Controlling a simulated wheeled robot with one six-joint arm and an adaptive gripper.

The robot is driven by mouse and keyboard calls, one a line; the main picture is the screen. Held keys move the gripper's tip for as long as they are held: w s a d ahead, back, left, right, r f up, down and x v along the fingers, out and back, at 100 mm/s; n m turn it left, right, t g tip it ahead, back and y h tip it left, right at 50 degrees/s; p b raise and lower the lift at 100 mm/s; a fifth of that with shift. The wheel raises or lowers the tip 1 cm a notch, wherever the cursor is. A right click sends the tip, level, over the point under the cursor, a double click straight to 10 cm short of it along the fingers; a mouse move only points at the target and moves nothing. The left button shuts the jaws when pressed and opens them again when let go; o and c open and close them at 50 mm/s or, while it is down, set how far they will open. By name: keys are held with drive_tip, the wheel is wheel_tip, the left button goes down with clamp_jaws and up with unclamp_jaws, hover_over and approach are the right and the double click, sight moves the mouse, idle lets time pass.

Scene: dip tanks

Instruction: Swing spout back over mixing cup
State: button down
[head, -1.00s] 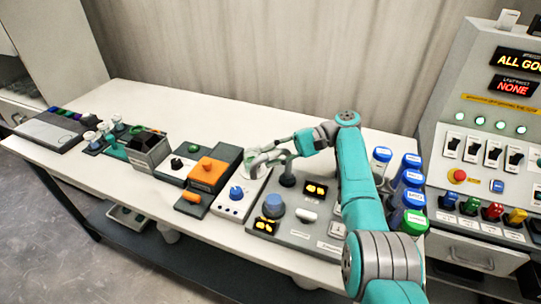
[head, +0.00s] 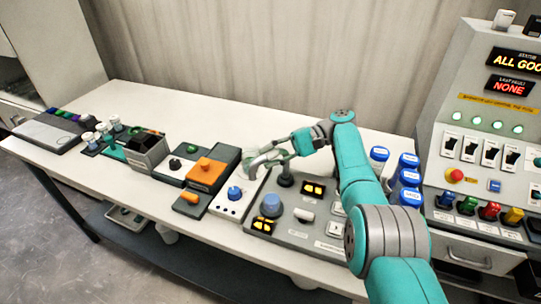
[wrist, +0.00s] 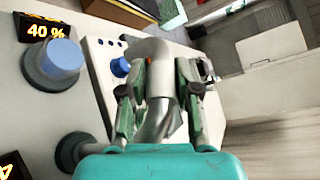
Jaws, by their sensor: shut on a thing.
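The spout is a smooth grey curved tube (head: 262,160) above the white unit with a blue knob. In the wrist view the spout (wrist: 158,82) lies between the two fingers of my gripper (wrist: 162,70), with a finger against each side. My gripper (head: 281,150) is shut on it. The spout's outlet end points away from my wrist in that view. The mixing cup cannot be made out clearly; the spout and gripper cover that area in the head view.
A white unit (head: 229,208) with a blue knob stands below the spout. A grey panel (head: 293,232) with a large blue knob and lit displays is to its right. An orange block (head: 207,171) is to the left.

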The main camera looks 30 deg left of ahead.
drive_tip(key=c, duration=0.9)
unclamp_jaws()
drive_tip(key=shift+r, duration=0.1)
drive_tip(key=shift+o, duration=0.2)
